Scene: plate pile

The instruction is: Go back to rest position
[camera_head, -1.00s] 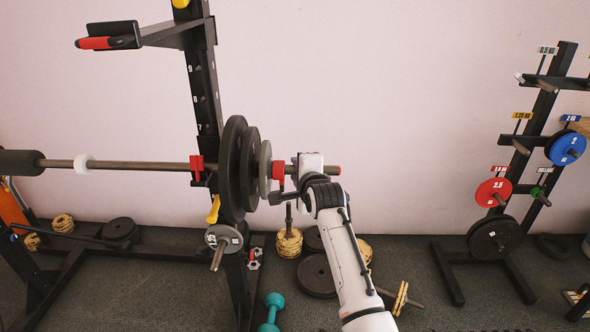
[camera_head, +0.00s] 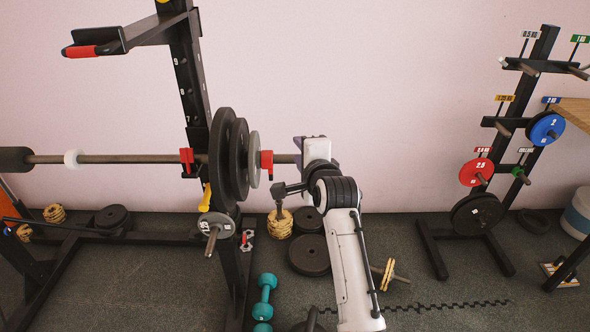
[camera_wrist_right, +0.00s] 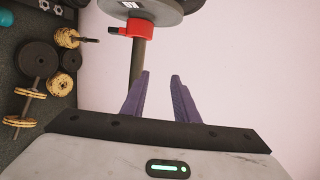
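My right gripper (camera_head: 299,150) is near the right end of the barbell's bar (camera_head: 130,161). In the right wrist view its two purple-grey fingers (camera_wrist_right: 160,80) stand apart with nothing between them. The bar (camera_wrist_right: 137,60) runs behind the left finger there; I cannot tell whether they touch. A red collar (camera_head: 266,160) sits on the bar beside a grey plate (camera_head: 254,159) and black plates (camera_head: 220,160). The collar also shows in the wrist view (camera_wrist_right: 135,28). The bar's tip is hidden behind my gripper in the head view. My left gripper is not in view.
A black rack upright (camera_head: 190,80) stands left of my arm. A plate tree (camera_head: 520,105) with coloured plates stands at the right. Plates (camera_head: 309,255) and teal dumbbells (camera_head: 265,290) lie on the floor.

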